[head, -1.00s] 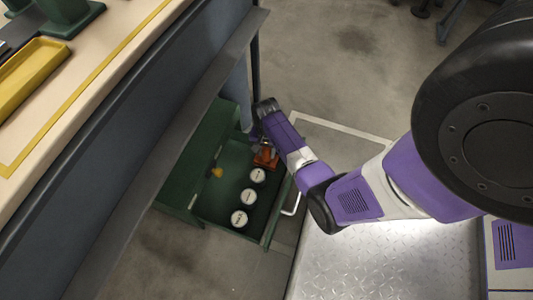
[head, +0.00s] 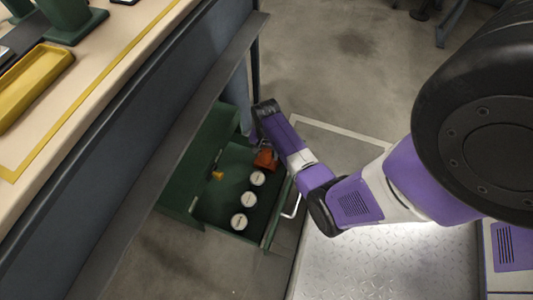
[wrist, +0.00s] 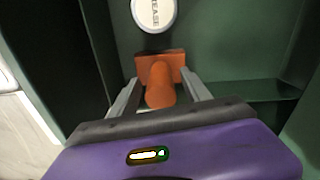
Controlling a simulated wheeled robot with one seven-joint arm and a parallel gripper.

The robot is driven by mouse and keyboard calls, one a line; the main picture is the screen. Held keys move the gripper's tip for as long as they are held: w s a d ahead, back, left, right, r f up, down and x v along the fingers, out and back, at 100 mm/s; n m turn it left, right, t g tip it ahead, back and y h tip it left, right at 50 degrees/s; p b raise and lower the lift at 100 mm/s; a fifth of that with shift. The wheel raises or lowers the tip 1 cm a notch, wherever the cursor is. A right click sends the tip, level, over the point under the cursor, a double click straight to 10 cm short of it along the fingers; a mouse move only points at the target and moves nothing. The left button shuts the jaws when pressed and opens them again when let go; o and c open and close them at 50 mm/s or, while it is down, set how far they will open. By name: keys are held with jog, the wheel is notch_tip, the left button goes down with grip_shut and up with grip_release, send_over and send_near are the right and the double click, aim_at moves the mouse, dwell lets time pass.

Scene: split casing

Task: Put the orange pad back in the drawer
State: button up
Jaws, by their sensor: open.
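The orange pad (head: 265,160) is inside the open green drawer (head: 241,232), at its far end beyond the white tins. In the wrist view the pad (wrist: 172,57) is an orange block with a rounded grip pointing toward me. My gripper (wrist: 160,90) is open, with one grey finger on each side of the grip and small gaps between. The pad appears to rest on the drawer floor; its underside is hidden. In the head view my gripper is at the drawer's far end, its fingers mostly hidden by my wrist.
Several white round tins (head: 239,221) stand in a row in the drawer. A small yellow item (head: 217,175) lies to their left. The drawer's front has a pale handle (head: 292,207). The workbench (head: 120,85) overhangs at left, with a yellow tray (head: 35,82) on top.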

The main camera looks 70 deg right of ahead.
notch_tip(320, 180, up, 11)
jog(key=p, duration=0.5)
jog(key=shift+f, duration=0.15)
jog(key=s+a+r+n+t+h, duration=0.2)
jog(key=a+n+t, duration=0.1)
jog(key=a+n, duration=0.3)
jog(key=s+a+r+n+t+h, duration=0.1)
jog(key=s+a+r+n+t, duration=0.2)
jog(key=a, duration=0.4)
jog(key=s+a+r+n+t+y, duration=0.1)
jog(key=s+a+r+n+t, duration=0.1)
jog(key=a+r, duration=0.3)
jog(key=s+a+r+n+t+y, duration=0.1)
jog(key=s+a+r+n+t, duration=0.1)
jog(key=r, duration=1.1)
jog(key=s+a+r+n+t+y, duration=0.1)
jog(key=a+r+n+t, duration=0.3)
jog(key=a+r, duration=0.3)
jog(key=shift+s+a+r+t, duration=0.3)
jog(key=shift+s+r+t, duration=0.15)
jog(key=shift+r, duration=0.45)
notch_tip(320, 180, up, 28)
jog(key=p, duration=2.8)
jog(key=shift+r+p, duration=0.25)
jog(key=shift+p, duration=0.05)
